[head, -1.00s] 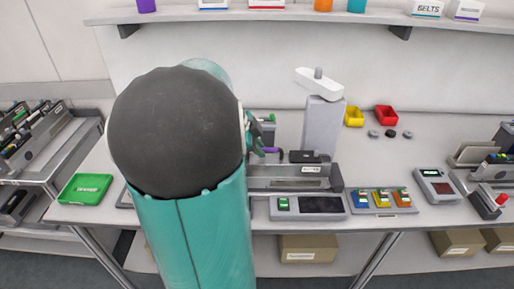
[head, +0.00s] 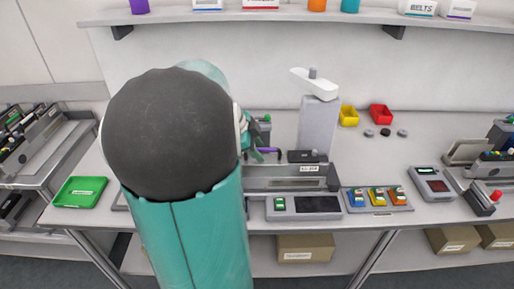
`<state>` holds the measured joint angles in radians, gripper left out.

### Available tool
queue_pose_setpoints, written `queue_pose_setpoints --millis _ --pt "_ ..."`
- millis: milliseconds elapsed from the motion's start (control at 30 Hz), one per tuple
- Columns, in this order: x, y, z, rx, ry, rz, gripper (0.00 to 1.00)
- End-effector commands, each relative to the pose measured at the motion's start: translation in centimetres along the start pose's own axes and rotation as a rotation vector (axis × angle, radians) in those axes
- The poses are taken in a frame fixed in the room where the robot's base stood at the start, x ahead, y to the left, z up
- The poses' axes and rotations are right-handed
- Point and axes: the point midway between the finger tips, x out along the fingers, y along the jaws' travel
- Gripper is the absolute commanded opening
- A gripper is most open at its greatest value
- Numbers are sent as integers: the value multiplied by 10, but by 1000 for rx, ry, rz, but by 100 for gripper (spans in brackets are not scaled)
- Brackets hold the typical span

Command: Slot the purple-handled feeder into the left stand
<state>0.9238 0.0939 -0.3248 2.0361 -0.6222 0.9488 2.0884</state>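A purple handle (head: 268,150) shows just right of my arm, at the left end of a dark feeder part on the bench. My gripper (head: 252,146) is a teal shape beside this handle, mostly hidden behind my large arm link. I cannot tell whether its fingers touch the handle. A grey stand or fixture (head: 290,178) with a small label lies along the bench, and the feeder part is at its back edge. Which stand is the left one is not clear, since my arm covers much of the bench's left half.
A tall grey post with a white arm (head: 318,125) rises behind the fixture. A green tray (head: 80,192) lies at left. Yellow (head: 349,116) and red (head: 381,114) bins stand at back. A display box (head: 303,206) and coloured switches (head: 377,197) line the front. Trolleys flank the bench.

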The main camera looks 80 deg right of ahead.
Motion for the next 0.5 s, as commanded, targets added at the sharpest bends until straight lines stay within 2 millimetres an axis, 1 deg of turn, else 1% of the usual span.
queue_pose_setpoints --millis 33,133,233,367,500 --pt "2 2 1 -2 0 5 37" --pt "-2 1 1 -2 -1 4 37" --pt "-12 0 1 -1 -2 0 37" --pt "-35 0 1 0 -3 -3 37" --pt "-67 -1 1 -1 -2 -5 37"
